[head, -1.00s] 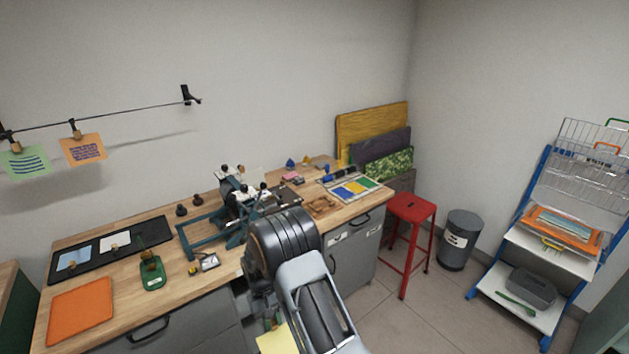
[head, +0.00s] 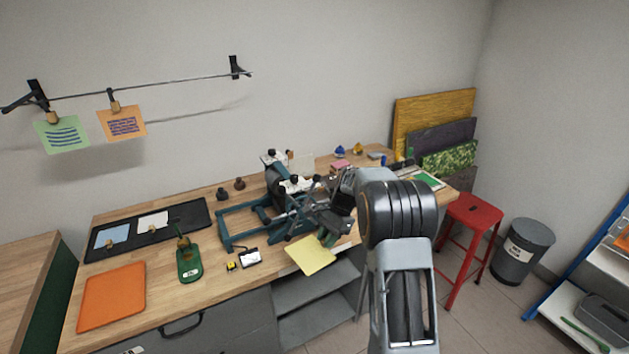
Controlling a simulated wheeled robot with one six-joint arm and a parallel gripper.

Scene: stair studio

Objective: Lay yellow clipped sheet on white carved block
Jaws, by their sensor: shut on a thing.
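The yellow sheet (head: 310,257) is held out flat, slightly tilted, near the front edge of the bench, beside the teal press. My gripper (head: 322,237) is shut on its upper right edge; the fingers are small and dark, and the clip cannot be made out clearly. A white block (head: 153,220) lies on the black tray at the left of the bench, with a small brown piece at its lower edge. Its carving is too small to see. The sheet is well to the right of the white block and apart from it.
A blue block (head: 111,236) shares the black tray (head: 186,214). An orange mat (head: 111,297) lies front left. Printed sheets (head: 62,135) hang above.

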